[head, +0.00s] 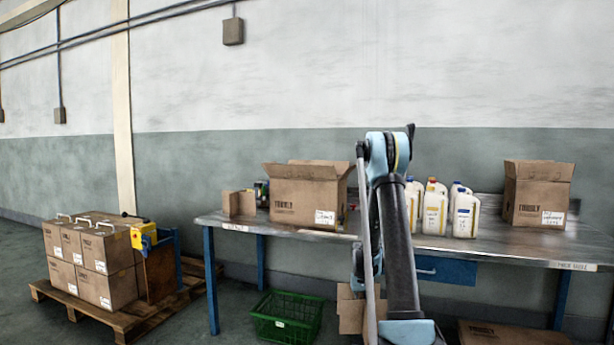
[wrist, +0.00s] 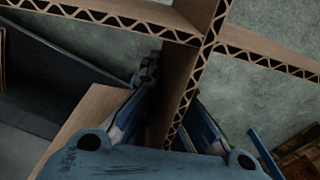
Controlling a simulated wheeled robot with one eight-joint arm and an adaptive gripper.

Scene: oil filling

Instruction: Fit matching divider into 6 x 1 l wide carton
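In the wrist view, my gripper (wrist: 172,112) has its blue fingers on either side of a panel of a brown corrugated divider (wrist: 185,70). It appears shut on that panel. The divider's crossing panels show their wavy edges. In the head view my arm hides the gripper; brown cardboard panels (head: 351,312) show beside the arm below the table edge, probably this divider. An open carton (head: 305,195) with raised flaps stands on the table left of my arm. Another open carton (head: 537,196) stands at the right. Their insides are hidden, and I cannot read which is the wide one.
The table (head: 270,227) also holds white bottles (head: 435,210) right of my arm and a small cardboard piece (head: 238,203) at its left end. A green crate (head: 287,317) is on the floor below. Closed cartons (head: 92,262) sit on a pallet (head: 128,322) at the left.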

